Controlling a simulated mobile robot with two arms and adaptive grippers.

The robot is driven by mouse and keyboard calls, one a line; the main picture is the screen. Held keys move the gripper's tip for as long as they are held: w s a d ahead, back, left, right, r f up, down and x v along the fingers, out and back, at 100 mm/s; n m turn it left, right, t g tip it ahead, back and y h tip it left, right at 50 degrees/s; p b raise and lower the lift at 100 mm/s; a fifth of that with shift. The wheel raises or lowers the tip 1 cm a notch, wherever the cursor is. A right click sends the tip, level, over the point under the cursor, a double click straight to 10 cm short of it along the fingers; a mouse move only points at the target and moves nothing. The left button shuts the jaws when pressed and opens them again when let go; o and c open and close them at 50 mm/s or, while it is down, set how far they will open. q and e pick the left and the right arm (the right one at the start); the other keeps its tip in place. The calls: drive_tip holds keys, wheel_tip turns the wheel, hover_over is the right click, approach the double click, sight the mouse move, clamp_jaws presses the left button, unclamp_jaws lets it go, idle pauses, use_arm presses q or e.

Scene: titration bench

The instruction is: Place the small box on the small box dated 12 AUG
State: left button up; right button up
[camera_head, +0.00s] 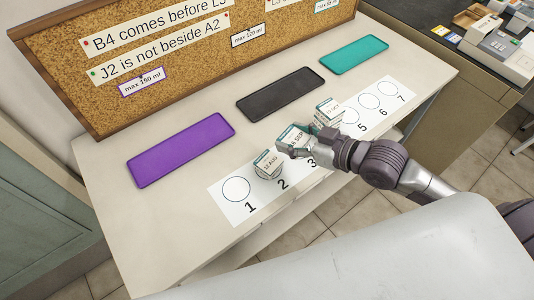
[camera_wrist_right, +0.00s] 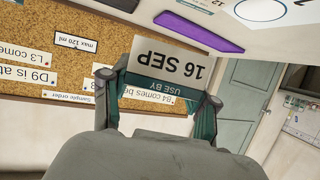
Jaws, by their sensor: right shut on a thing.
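The small box dated 12 AUG (camera_head: 268,164) stands on the white numbered strip (camera_head: 232,215), by number 2. My right gripper (camera_head: 308,146) is shut on a small white box with a teal band (camera_head: 295,136). In the right wrist view this held box (camera_wrist_right: 168,65) reads "USE BY 16 SEP", upside down, between the two fingers (camera_wrist_right: 155,95). In the head view the held box is just right of and behind the 12 AUG box; whether they touch I cannot tell. A third small box, marked OCT (camera_head: 328,109), stands behind my gripper. My left gripper is not in view.
Purple (camera_head: 180,148), black (camera_head: 280,94) and teal (camera_head: 353,54) trays lie empty behind the strip. A corkboard (camera_head: 150,50) with notes stands at the back. Circle 1 (camera_head: 236,189) and circles 5 to 7 on the right are free.

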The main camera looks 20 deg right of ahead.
hover_over(268, 161)
wheel_tip(268, 161, down, 3)
drive_tip(key=shift+s+d, duration=0.1)
drive_tip(key=shift+f, duration=2.15)
drive_tip(key=shift+f, duration=0.15)
drive_tip(key=o, duration=1.2)
drive_tip(key=shift+c, duration=0.2)
drive_tip(key=v, duration=1.2)
drive_tip(key=shift+r, duration=0.3)
